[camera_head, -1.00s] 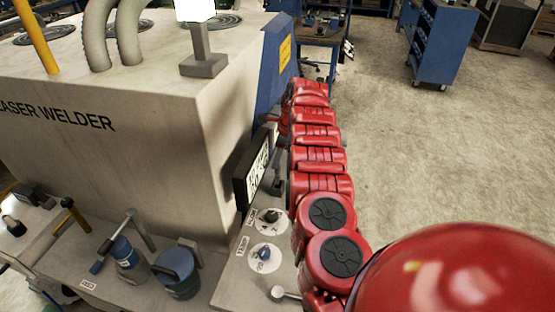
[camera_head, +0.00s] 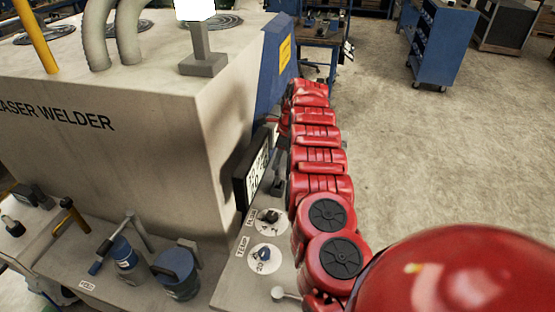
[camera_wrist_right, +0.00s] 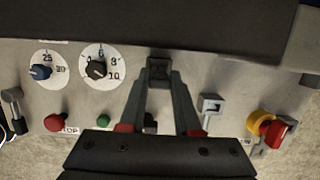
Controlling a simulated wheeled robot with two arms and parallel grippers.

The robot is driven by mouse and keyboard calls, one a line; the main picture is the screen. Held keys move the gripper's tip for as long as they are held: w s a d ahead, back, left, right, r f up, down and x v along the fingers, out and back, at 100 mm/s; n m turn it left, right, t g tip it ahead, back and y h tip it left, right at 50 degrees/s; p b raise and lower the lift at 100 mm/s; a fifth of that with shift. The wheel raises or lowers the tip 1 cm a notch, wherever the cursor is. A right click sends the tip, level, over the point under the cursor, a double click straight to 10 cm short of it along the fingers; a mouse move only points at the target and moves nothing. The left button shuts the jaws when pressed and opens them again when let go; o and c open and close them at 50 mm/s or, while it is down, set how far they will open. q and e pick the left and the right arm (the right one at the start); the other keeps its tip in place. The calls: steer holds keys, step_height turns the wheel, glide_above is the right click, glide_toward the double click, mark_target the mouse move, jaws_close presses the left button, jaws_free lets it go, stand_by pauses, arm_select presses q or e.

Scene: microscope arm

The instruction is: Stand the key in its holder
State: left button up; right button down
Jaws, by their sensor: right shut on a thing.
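My right gripper (camera_wrist_right: 158,82) is shut, its two fingers closing together over the control panel in the right wrist view. A small dark block shows at its fingertips; I take it for the key, but its shape is mostly hidden. In the head view the same gripper (camera_head: 277,182) is small beside the display, at the end of my red arm. A small pale grey bracket with a dark slot (camera_wrist_right: 210,104) stands right of the fingers; I cannot tell whether it is the key's holder. My left gripper is not in view.
A blue knob (camera_wrist_right: 40,72) and a black knob (camera_wrist_right: 96,70) sit on white dials. Red (camera_wrist_right: 54,122) and green (camera_wrist_right: 103,121) buttons and a yellow-and-red switch (camera_wrist_right: 268,128) line the panel. The tilted display (camera_head: 252,172) and large laser welder (camera_head: 150,130) stand close by.

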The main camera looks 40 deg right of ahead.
steer(key=shift+f+b, duration=1.25)
steer(key=shift+f, duration=0.9)
steer(key=c, duration=0.5)
jaws_free()
steer(key=shift+c, duration=0.2)
steer(key=shift+r, duration=0.1)
steer(key=b+v, duration=0.1)
steer(key=v, duration=1.6)
steer(key=shift+r, duration=0.15)
steer(key=shift+s+d, duration=0.1)
